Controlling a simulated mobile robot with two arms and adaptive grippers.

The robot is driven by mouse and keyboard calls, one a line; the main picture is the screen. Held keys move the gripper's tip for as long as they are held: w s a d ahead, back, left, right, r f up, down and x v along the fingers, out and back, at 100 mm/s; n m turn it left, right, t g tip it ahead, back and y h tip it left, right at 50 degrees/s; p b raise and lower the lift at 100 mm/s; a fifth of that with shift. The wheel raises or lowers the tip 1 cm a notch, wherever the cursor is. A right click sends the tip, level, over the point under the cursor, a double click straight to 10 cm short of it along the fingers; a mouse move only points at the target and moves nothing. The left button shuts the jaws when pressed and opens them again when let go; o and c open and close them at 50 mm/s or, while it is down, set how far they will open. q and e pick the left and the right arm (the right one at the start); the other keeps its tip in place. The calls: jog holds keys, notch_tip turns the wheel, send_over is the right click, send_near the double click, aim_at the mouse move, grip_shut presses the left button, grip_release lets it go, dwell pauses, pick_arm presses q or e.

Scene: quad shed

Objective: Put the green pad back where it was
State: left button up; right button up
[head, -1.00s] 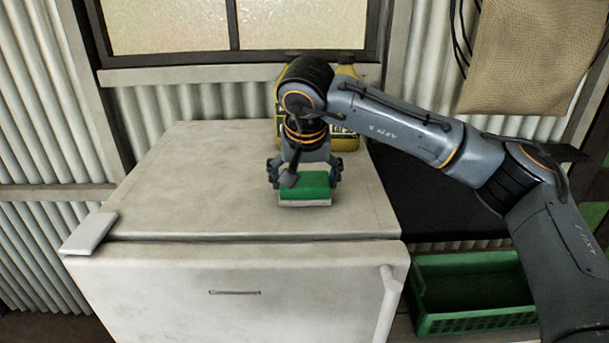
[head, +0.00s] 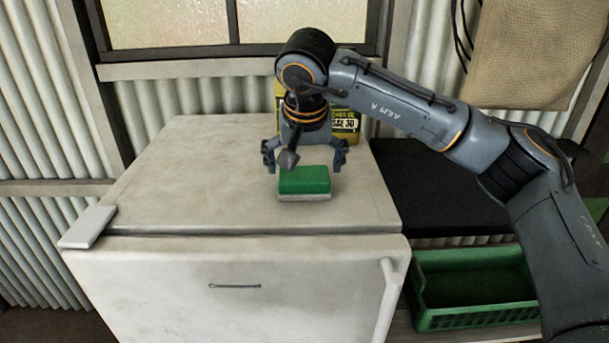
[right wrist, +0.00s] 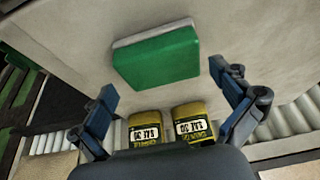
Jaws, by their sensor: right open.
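The green pad (head: 304,180), green on top with a pale layer below, lies flat on the white cabinet top (head: 200,180), right of its middle. My right gripper (head: 305,160) is open just above and behind the pad, pointing down, with nothing between its fingers. In the right wrist view the pad (right wrist: 157,58) lies beyond the two spread fingertips (right wrist: 165,82), apart from them. My left gripper does not show.
Two yellow containers (right wrist: 146,128) stand at the back of the cabinet top; my arm partly hides them in the head view (head: 345,122). A green crate (head: 470,318) sits lower right. A pale flat block (head: 88,227) lies at the cabinet's front left corner. The cabinet top's left side is clear.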

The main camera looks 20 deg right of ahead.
jog(key=b+v, duration=0.2)
jog(key=v, duration=0.7)
jog(key=shift+s+r, duration=0.2)
jog(key=shift+r, duration=0.1)
jog(key=shift+a, duration=0.1)
